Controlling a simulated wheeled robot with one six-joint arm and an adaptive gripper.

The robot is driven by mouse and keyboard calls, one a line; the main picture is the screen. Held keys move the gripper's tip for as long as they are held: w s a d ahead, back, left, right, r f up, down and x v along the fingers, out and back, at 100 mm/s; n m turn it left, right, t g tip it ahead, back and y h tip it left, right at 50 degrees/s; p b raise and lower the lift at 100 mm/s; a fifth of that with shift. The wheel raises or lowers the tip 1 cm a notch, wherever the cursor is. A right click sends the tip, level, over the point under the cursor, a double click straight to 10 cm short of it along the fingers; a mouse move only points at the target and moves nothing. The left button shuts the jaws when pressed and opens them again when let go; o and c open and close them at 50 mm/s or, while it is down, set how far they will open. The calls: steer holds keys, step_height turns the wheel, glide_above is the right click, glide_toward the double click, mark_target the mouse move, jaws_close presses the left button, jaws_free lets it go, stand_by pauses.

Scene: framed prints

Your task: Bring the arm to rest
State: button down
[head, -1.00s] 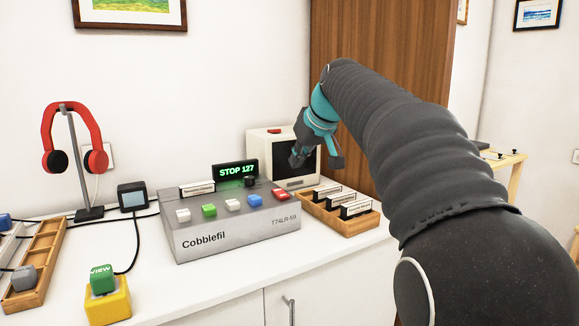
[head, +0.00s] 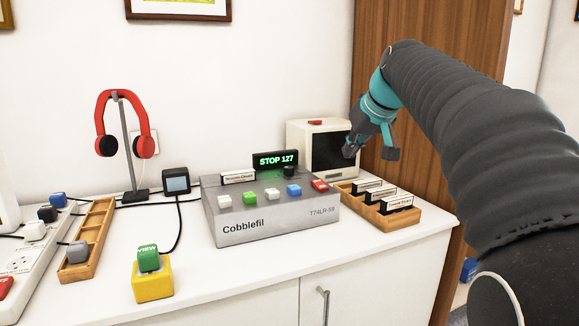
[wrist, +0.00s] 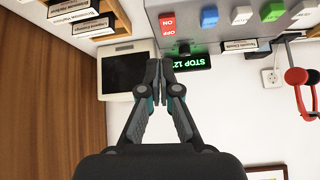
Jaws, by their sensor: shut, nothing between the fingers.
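My arm reaches in from the right in the head view, its dark ribbed sleeve ending in a teal wrist. My gripper (head: 372,150) hangs in the air in front of the small cream monitor (head: 297,140), above the right end of the grey Cobblefil box (head: 265,227). In the wrist view my gripper (wrist: 158,72) is shut, its fingertips together with nothing between them. The box's green display reads STOP 127 (head: 275,160); it shows upside down in the wrist view (wrist: 193,63).
A wooden tray (head: 405,222) of labelled cartridges stands right of the box. The white counter's front (head: 230,275) is clear.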

steer(key=s+f+m+g+h, duration=0.1)
steer(key=s+f, duration=0.3)
steer(key=f, duration=0.3)
steer(key=s+f+m+g, duration=0.1)
steer(key=s+f+m, duration=0.1)
steer(key=s+f, duration=0.3)
steer(key=s+a+f, duration=0.1)
steer(key=s+f, duration=0.6)
steer(key=s, duration=0.4)
steer(key=s+a+f+h, duration=0.1)
steer(key=s+a+f, duration=0.1)
steer(key=s+f, duration=0.5)
steer(key=s, duration=0.4)
steer(key=shift+s+a+f+n, duration=0.3)
steer(key=shift+f+n, duration=0.1)
